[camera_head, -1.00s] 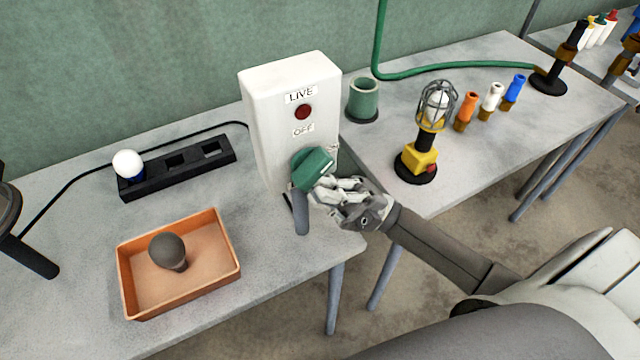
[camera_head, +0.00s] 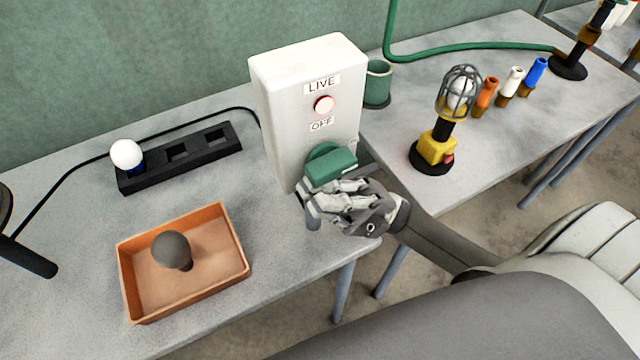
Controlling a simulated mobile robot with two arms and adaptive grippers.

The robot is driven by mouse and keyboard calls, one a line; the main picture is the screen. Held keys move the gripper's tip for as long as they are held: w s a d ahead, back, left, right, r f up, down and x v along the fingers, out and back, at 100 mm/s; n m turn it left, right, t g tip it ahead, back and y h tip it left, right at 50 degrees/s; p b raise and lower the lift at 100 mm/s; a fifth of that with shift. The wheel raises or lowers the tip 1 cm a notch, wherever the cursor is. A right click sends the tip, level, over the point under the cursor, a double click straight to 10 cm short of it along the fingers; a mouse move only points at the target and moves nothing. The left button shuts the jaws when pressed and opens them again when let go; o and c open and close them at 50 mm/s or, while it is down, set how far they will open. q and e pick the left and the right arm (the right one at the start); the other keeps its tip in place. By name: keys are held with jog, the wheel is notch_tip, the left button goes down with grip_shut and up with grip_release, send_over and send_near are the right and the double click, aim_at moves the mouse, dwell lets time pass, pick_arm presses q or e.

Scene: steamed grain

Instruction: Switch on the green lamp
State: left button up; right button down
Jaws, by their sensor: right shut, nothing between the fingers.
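A white switch box (camera_head: 283,115) stands on the left table, with LIVE and OFF labels. Its round red indicator (camera_head: 324,105) glows. The green knob (camera_head: 332,167) low on its front has its grip bar lying nearly level. My right gripper (camera_head: 322,195) is shut and empty just below and in front of the knob; I cannot tell whether they touch. A caged lamp (camera_head: 458,97) with a yellow base and red button stands upright on the right table, its bulb whitish. I cannot pick out a clearly green lamp. My left gripper is out of view.
An orange tray (camera_head: 133,287) holds a dark grey bulb (camera_head: 171,250). A black socket strip (camera_head: 208,165) carries a white bulb (camera_head: 126,154). A green cup (camera_head: 378,84), several coloured cylinders and a green cable (camera_head: 470,47) are on the right table. A gap separates the tables.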

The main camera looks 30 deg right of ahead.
dwell(0.5)
jog(key=v, duration=0.7)
jog(key=shift+d+f, duration=0.15)
jog(key=shift+f, duration=0.05)
jog(key=shift+s, duration=0.1)
dwell(0.3)
